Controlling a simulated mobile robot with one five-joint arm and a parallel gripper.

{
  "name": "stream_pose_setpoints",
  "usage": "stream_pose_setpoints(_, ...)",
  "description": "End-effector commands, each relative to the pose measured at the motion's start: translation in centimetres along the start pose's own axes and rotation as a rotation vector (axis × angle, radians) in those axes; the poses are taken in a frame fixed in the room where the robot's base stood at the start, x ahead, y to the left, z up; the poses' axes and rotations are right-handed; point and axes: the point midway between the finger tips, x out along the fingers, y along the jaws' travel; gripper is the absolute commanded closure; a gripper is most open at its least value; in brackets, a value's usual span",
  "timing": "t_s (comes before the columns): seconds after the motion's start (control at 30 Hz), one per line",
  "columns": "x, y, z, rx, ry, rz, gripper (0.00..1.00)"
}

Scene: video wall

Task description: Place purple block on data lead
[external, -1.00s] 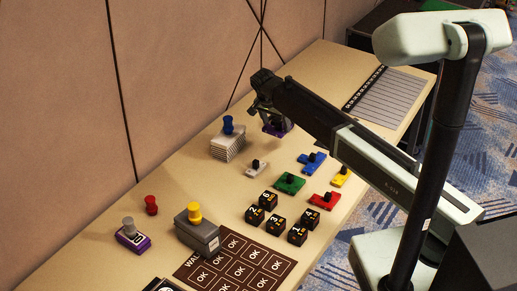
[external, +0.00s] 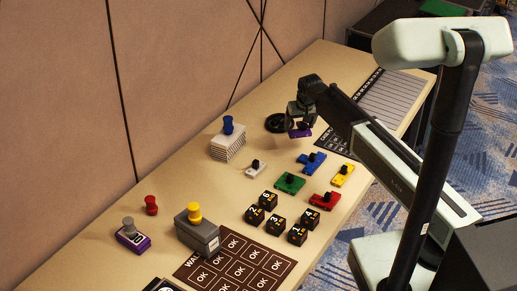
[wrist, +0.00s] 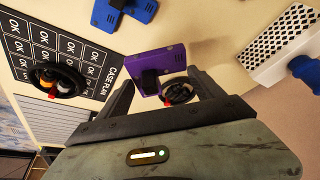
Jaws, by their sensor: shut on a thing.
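The purple block (external: 299,133) is in my gripper (external: 301,122), held above the table. In the wrist view the purple block (wrist: 174,60) shows its flat face and black handle between the fingers of my gripper (wrist: 157,84). A black coiled lead (external: 272,124) lies on the table left of and behind the gripper; in the wrist view this coil (wrist: 180,93) shows just below the block, partly covered by it. A second black coil (wrist: 66,93) with orange and red ends lies on the case plan sheet. I cannot tell which coil is the data lead.
A white vented box with a blue knob (external: 228,146) stands left of the near coil. Blue (external: 312,162), green (external: 288,184), yellow (external: 343,175) and red (external: 325,201) pieces lie in front. The case plan sheet (external: 336,147) is to the right. Several black numbered cubes (external: 275,222) stand nearer.

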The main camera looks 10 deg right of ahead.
Motion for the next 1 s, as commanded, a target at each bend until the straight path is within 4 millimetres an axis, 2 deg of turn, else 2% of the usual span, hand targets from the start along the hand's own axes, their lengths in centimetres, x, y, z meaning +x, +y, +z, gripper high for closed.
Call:
stream_pose_setpoints(0.17, 0.4, 0.1, -0.6, 0.004, 0.000, 0.002, 0.77)
stream_pose_setpoints(0.27, 1.5, -0.3, -2.7, 0.004, 0.000, 0.002, 0.77)
stream_pose_setpoints(0.5, 5.1, -1.8, -9.4, 0.004, -0.001, 0.002, 0.77)
stream_pose_setpoints(0.63, 6.5, -2.4, -12.1, 0.004, -0.001, 0.002, 0.77)
stream_pose_setpoints(0.73, 7.0, -2.6, -13.1, 0.004, -0.001, 0.002, 0.77)
stream_pose_setpoints(1.0, 7.5, -2.8, -14.1, 0.004, -0.001, 0.002, 0.77)
